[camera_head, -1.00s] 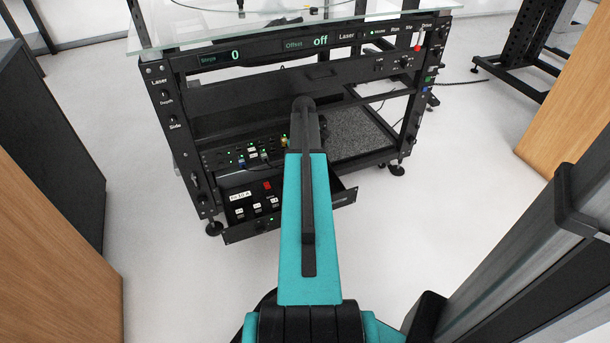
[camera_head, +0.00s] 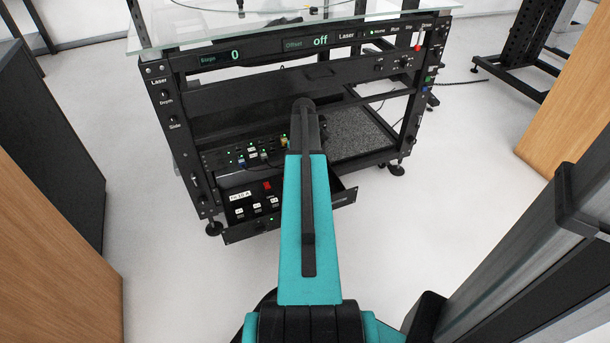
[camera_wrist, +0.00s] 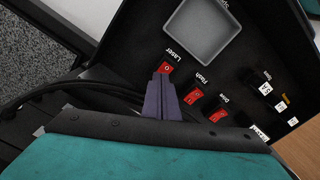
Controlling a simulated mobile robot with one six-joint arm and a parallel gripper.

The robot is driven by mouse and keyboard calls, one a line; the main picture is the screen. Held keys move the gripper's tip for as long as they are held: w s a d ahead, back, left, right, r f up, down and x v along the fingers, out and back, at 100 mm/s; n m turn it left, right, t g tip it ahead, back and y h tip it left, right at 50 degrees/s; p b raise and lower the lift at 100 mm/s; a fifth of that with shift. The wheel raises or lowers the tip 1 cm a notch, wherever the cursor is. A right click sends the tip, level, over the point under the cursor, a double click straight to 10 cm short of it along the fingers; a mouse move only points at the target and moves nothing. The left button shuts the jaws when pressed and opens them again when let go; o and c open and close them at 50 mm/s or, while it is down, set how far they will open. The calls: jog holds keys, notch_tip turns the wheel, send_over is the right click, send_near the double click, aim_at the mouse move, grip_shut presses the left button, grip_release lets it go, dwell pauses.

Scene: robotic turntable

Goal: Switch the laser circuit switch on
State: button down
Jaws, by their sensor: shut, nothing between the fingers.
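The laser switch (camera_wrist: 166,68) is a red rocker beside the label "Laser" on a black panel (camera_wrist: 215,75) in the wrist view. My gripper (camera_wrist: 161,77) is shut and empty, with its purple fingertips at the lower edge of this switch. I cannot tell whether they touch it. The fingers hide part of the rocker, and its on or off position is unclear. In the head view the panel appears to be the open drawer (camera_head: 240,232) low in the rack; my arm hides the gripper there.
Red switches labelled Flash (camera_wrist: 194,97) and Drive (camera_wrist: 219,115) sit close by on the panel. Black cables (camera_wrist: 40,95) run at the left. The rack (camera_head: 180,150) stands over the drawer, with wooden cabinets at both sides.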

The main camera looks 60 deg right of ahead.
jog(key=shift+f, duration=0.5)
dwell(0.6)
jog(key=shift+r, duration=0.15)
notch_tip(320, 180, up, 7)
jog(key=p, duration=0.6)
dwell(0.5)
jog(key=shift+f, duration=0.2)
